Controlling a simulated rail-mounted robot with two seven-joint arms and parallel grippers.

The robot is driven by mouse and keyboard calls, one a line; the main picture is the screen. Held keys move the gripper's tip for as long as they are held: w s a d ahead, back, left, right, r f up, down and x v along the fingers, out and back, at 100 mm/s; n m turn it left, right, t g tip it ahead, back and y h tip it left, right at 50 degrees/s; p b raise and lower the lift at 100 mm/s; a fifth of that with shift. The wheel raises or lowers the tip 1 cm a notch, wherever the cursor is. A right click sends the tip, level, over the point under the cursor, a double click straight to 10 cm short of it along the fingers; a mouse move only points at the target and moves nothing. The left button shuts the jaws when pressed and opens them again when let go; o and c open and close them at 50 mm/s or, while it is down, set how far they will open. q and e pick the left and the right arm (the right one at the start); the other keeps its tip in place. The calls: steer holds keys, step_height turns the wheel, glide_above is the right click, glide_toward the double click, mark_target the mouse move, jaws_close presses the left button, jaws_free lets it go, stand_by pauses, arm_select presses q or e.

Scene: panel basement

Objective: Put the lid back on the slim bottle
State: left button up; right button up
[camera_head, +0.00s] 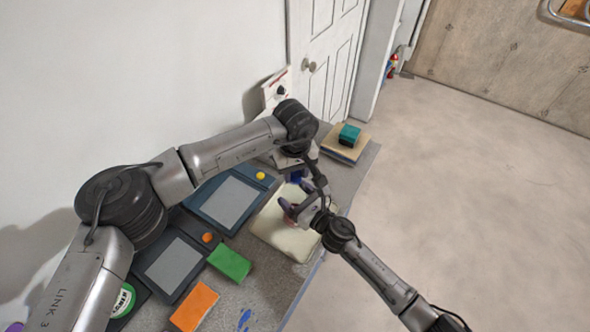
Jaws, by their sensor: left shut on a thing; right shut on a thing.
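My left gripper (297,170) reaches down over the far part of the table and is shut on a small blue thing (296,177), mostly hidden by the gripper. My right gripper (289,206) comes in from the lower right, just in front of the left one, and is shut on a small reddish-purple thing (291,211) above a cream cloth-like pad. The two grippers are close together. I cannot tell which held thing is the slim bottle and which is the lid.
The cream pad (275,232) lies under my grippers. Grey-screened panels (232,200), a yellow ball (260,176), an orange ball (207,238), a green block (230,263) and an orange block (194,307) lie leftward. A teal block (349,135) sits on a stack behind. The floor rightward is clear.

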arm_select(q)
steer(key=m, duration=1.3)
steer(key=o, duration=0.9)
steer(key=shift+r, duration=0.1)
steer(key=shift+r, duration=2.15)
steer(key=shift+c, duration=0.4)
